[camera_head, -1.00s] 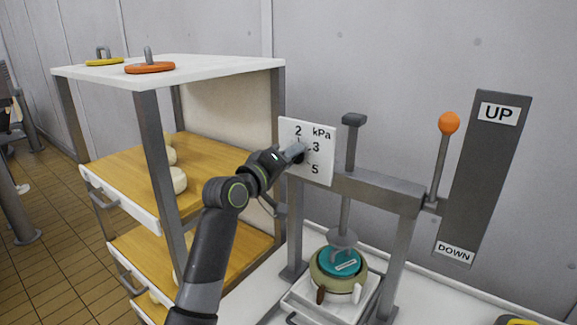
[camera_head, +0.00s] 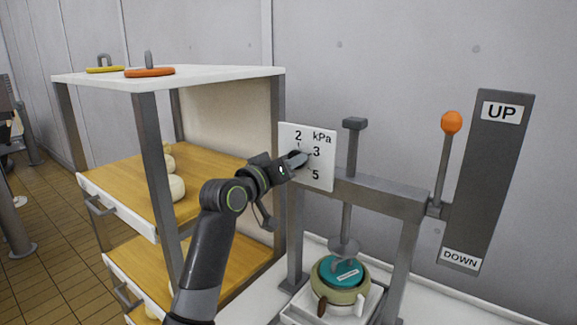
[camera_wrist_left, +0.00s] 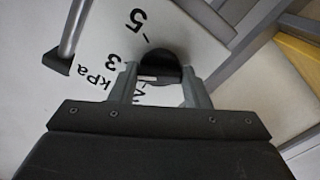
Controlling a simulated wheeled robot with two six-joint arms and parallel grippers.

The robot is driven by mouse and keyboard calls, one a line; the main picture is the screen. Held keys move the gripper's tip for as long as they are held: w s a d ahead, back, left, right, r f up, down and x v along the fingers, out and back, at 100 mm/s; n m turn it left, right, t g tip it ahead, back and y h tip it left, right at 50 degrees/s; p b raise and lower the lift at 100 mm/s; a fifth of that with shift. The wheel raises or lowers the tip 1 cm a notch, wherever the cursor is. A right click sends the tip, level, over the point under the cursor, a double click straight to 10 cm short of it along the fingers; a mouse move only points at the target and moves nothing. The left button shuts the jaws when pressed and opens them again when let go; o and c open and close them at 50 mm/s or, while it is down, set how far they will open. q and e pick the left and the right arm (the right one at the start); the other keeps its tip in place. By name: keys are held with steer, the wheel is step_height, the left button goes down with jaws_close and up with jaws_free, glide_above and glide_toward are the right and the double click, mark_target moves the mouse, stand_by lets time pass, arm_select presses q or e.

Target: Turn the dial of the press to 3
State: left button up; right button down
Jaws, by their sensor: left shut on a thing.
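The press (camera_head: 375,195) has a white dial plate (camera_head: 322,180) marked 2, 3, 5 and kPa. My left gripper (camera_head: 297,160) is at the plate, shut on the dark round dial, which it mostly hides in the head view. In the left wrist view, my left gripper (camera_wrist_left: 160,85) has one finger on each side of the dial (camera_wrist_left: 158,62). A pale mark shows on the dial between the fingers, near the 3 (camera_wrist_left: 113,60). I cannot tell exactly which number it points to. My right gripper is not in view.
A lever with an orange knob (camera_head: 451,123) stands raised beside the UP/DOWN board (camera_head: 487,180). A pot with a teal lid (camera_head: 341,272) sits under the press plunger. A shelf unit (camera_head: 215,73) with weights on top and pale round items inside stands close to my left arm.

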arm_select(q)
steer(key=shift+f, duration=0.15)
steer(key=o, duration=1)
steer(key=b+v, duration=0.4)
steer(key=v, duration=1.3)
steer(key=shift+s+a, duration=0.15)
